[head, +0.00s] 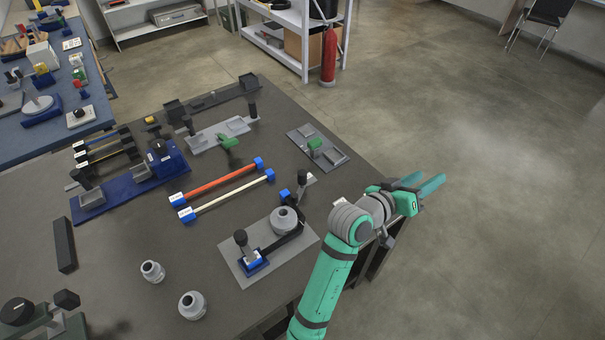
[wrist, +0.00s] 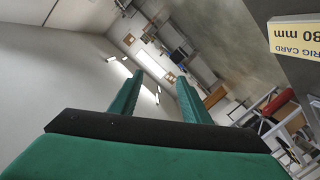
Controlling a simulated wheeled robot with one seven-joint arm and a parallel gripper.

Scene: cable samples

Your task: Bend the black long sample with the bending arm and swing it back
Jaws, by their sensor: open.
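The bending rig's grey base plate (head: 234,266) lies near the table's right edge, with a grey round former (head: 284,219) and a dark upright handle (head: 241,239). A black length (head: 290,238) runs from a blue block (head: 254,264) along the former's near side. A second blue block (head: 285,193) shows beyond the former. This looks like the black long sample curved around the former, but I cannot clearly separate it from the dark bending arm. A dark knob (head: 301,178) stands beside the far block. My gripper (head: 425,182) is open and empty, past the table's right edge; its fingers show in the wrist view (wrist: 161,78).
A red sample (head: 222,180) and a cream sample (head: 232,195) lie left of the rig. Two grey formers (head: 152,271) (head: 192,305) stand nearer. A blue fixture (head: 130,186) and grey trays lie farther back. A rig card (wrist: 296,38) shows in the wrist view.

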